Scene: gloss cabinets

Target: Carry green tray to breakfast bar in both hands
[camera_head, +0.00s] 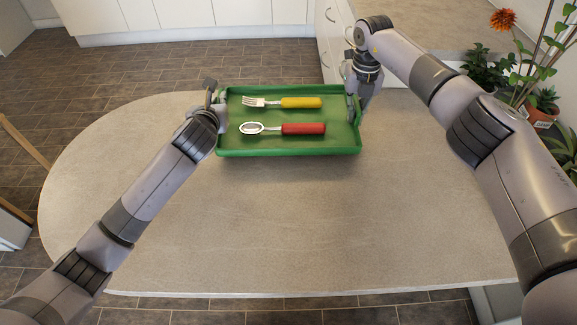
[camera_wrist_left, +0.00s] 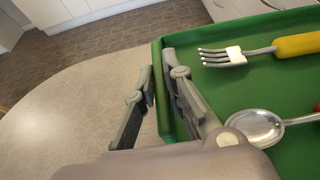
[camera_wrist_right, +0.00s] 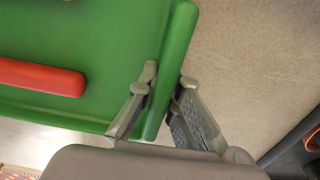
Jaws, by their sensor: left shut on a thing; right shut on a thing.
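The green tray (camera_head: 290,151) is level above the far part of the rounded pale breakfast bar (camera_head: 300,220). I cannot tell whether it touches the surface. A fork with a yellow handle (camera_head: 301,102) and a spoon with a red handle (camera_head: 303,129) lie in it. My left gripper (camera_head: 214,104) is shut on the tray's left wall; in the left wrist view its fingers (camera_wrist_left: 165,95) straddle that wall. My right gripper (camera_head: 354,102) is shut on the right wall; the right wrist view shows its fingers (camera_wrist_right: 165,92) on either side.
Potted plants (camera_head: 541,115) and an orange flower stand on the counter at the right. White cabinets (camera_head: 180,14) line the back. The bar's near and left surface is clear. A wooden chair part (camera_head: 22,140) shows at the left edge.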

